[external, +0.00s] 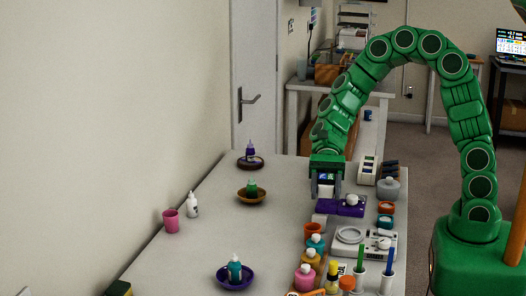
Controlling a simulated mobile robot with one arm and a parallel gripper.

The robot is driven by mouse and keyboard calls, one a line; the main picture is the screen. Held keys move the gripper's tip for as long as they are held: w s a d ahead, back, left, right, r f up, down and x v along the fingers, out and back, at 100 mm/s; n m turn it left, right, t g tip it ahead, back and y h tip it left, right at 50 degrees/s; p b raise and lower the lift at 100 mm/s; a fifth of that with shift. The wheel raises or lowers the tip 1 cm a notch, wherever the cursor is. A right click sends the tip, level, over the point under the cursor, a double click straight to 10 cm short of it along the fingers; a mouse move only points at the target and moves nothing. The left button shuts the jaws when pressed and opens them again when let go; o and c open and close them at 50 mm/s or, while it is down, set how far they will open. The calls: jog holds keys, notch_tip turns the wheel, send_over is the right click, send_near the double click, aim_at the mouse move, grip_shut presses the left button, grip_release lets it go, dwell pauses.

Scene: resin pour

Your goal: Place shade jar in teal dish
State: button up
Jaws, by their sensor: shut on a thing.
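My gripper (326,195) points down over the right part of the bench, near a purple tray (345,206). It is shut on a small pale thing (326,191), mostly hidden between the fingers; I cannot tell if this is the shade jar. I cannot make out a teal dish. Three dishes stand to the left of the gripper: a dark one (240,164) holding a purple bottle (251,149), a brown one (242,196) holding a green bottle (252,187), and a purple one (222,282) holding a teal bottle (235,269).
A pink cup (171,222) and a white bottle (193,205) stand at the left edge. Several coloured jars, a white scale (350,236), a grey pot (388,189) and upright markers crowd the right side. The middle of the bench (230,235) is clear.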

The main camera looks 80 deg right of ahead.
jog(key=shift+s+d+r, duration=0.1)
jog(key=shift+s, duration=0.25)
